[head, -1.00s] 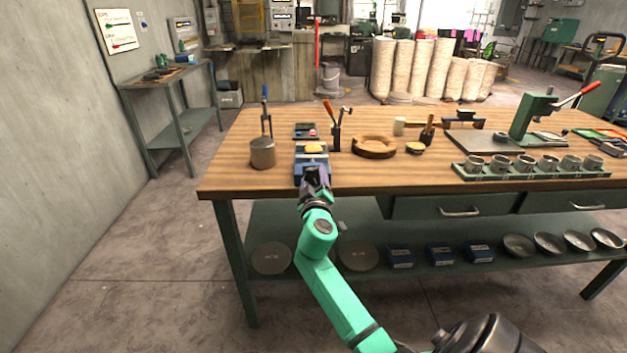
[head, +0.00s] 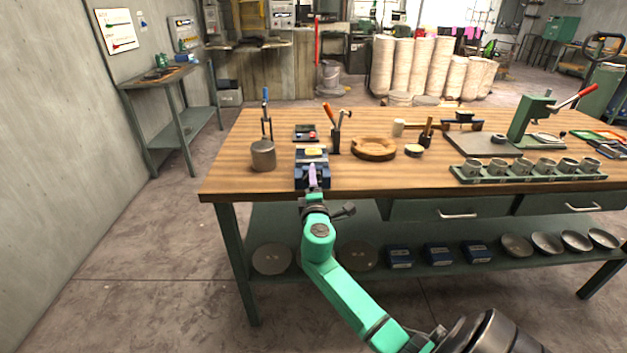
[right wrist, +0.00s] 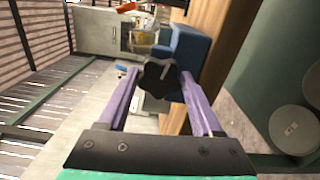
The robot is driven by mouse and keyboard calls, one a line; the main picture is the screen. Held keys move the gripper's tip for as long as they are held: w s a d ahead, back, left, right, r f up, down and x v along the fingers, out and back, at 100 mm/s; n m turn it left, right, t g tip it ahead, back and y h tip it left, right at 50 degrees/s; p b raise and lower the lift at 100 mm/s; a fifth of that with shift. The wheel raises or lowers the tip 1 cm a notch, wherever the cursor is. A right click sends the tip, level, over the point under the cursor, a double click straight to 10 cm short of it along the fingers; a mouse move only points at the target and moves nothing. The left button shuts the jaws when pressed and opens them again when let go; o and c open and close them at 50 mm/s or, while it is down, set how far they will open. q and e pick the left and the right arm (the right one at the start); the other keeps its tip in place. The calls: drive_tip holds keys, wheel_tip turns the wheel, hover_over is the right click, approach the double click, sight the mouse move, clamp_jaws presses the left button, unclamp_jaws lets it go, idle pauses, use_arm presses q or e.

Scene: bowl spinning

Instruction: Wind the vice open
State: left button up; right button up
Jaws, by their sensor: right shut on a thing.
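The blue vice (head: 301,183) stands at the front edge of the wooden bench, with a yellow piece (head: 314,150) at its top. In the right wrist view, the vice body (right wrist: 190,55) is beyond the fingers and the black lobed handle knob (right wrist: 158,76) sits between them. My right gripper (head: 312,180) reaches the front of the vice and is shut on this knob (right wrist: 160,84). My left gripper is out of view.
A grey cylinder with a blue-handled tool (head: 263,153) stands left of the vice. A rack of metal cups (head: 530,170) is further right. The bench front edge lies below the gripper.

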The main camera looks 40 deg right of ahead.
drive_tip(key=shift+n+p, duration=5.3)
drive_tip(key=shift+n, duration=5)
drive_tip(key=shift+f, duration=0.1)
drive_tip(key=o, duration=1.4)
drive_tip(key=v, duration=1.4)
drive_tip(key=shift+s+a+b, duration=0.2)
drive_tip(key=shift+a+b, duration=0.05)
drive_tip(key=shift+b, duration=0.05)
